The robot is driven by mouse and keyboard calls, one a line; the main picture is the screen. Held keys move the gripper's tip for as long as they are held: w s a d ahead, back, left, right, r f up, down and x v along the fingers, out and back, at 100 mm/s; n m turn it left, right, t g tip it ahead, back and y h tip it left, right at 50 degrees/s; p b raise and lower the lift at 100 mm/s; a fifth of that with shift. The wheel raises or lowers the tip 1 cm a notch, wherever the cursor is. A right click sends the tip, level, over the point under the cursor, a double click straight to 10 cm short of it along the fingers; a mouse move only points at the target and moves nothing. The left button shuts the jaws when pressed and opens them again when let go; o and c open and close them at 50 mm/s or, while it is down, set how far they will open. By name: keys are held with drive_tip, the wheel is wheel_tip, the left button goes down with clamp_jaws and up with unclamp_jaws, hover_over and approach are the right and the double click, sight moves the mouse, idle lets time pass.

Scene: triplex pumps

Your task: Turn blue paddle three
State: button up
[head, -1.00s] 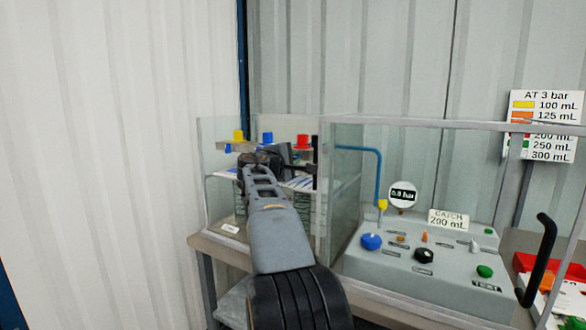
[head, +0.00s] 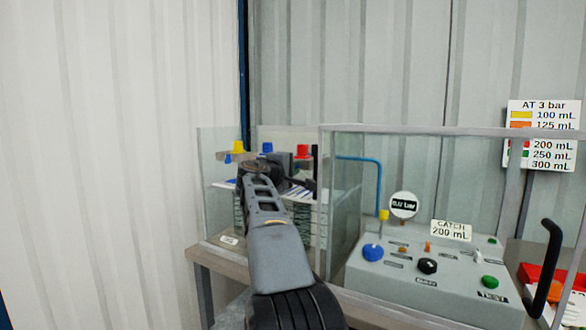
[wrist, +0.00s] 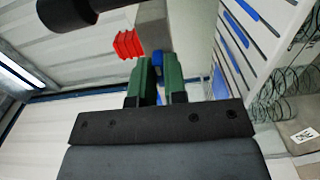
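My gripper (wrist: 157,68) points up in the wrist view, its two green fingers a narrow gap apart. A blue paddle (wrist: 156,60) shows in that gap near the fingertips; I cannot tell whether both fingers press on it. Another blue piece (wrist: 197,83) is just right of the right finger. A red ribbed cap (wrist: 128,44) is up and left of the fingertips. In the head view my wrist hides the fingertips. One blue paddle (head: 228,158) shows left of it, below the yellow cap (head: 238,147). Paddle numbers are not readable.
Behind my wrist stand a blue cap (head: 267,147) and a red cap (head: 302,151). A clear panel (head: 345,200) separates them from a grey console (head: 440,285) with knobs. A dark cylinder (wrist: 65,12) is close at the wrist view's upper left. A white striped panel (wrist: 250,60) is on the right.

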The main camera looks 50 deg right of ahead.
drive_tip(key=o, duration=0.4)
drive_tip(key=shift+a, duration=0.1)
drive_tip(key=b+v, duration=0.1)
drive_tip(key=v, duration=1.2)
drive_tip(key=shift+a, duration=0.35)
